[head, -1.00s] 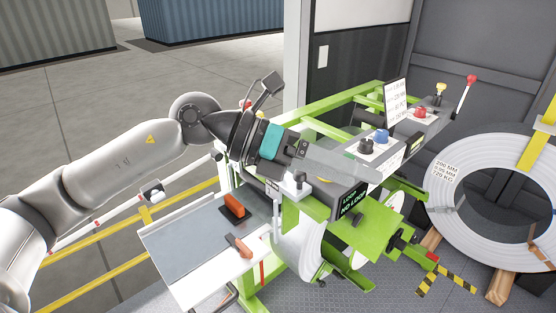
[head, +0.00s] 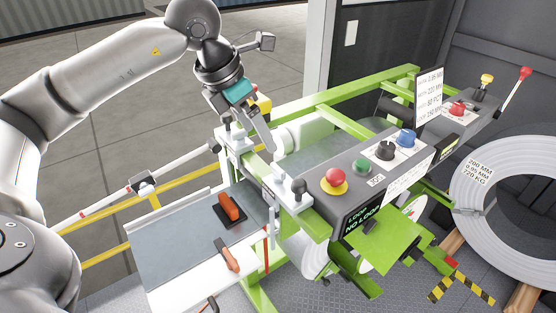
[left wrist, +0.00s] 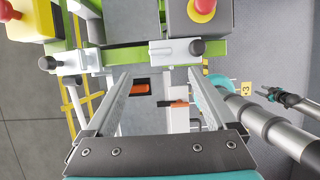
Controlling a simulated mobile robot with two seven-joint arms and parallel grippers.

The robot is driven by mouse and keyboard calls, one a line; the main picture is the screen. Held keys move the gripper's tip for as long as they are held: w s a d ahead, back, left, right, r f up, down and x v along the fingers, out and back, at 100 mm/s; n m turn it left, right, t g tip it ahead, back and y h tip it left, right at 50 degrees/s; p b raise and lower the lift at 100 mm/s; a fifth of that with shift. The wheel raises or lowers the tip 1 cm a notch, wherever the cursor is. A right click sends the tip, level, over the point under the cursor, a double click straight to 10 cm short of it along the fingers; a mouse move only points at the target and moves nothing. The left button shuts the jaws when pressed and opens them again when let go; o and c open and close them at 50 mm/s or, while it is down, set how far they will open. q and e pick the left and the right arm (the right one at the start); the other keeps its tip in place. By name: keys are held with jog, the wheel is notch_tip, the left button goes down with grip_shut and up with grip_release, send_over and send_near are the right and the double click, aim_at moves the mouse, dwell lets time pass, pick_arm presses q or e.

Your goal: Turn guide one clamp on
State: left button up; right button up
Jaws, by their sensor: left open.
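No label marks guide one's clamp. Two white guide blocks with black knobs cross the green frame; one is the near block (head: 299,190), the other the far block (head: 228,128). Two orange handles, one on a black base (head: 230,208) and one on the white front edge (head: 228,258), sit at the grey tray. My left gripper (head: 263,130) is open and empty, pointing down beside the far block, above the machine. In the left wrist view the blocks and an orange handle (left wrist: 136,86) show beyond its fingers.
A grey control box (head: 350,200) carries a red button (head: 336,178), black and blue knobs and a "NO LOOP" display. A yellow box stands just behind my left gripper. A steel coil (head: 500,190) stands at right. A yellow rail runs at left.

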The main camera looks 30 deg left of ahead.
aim_at(277, 167)
pick_arm(q)
jog(key=p+x, duration=0.1)
jog(key=x, duration=0.9)
jog(key=shift+w+d, duration=0.1)
jog(key=shift+w+d+f, duration=0.1)
jog(key=shift+w+f, duration=0.15)
jog(key=shift+f, duration=0.4)
pick_arm(e)
jog(key=shift+w+a+r, duration=0.15)
jog(key=shift+w+r, duration=0.65)
jog(key=shift+w, duration=0.1)
pick_arm(q)
jog(key=shift+c, duration=0.2)
pick_arm(e)
jog(key=shift+s, duration=0.2)
pick_arm(q)
jog(key=c, duration=1.3)
jog(key=shift+c, duration=0.2)
pick_arm(e)
jog(key=shift+f, duration=0.1)
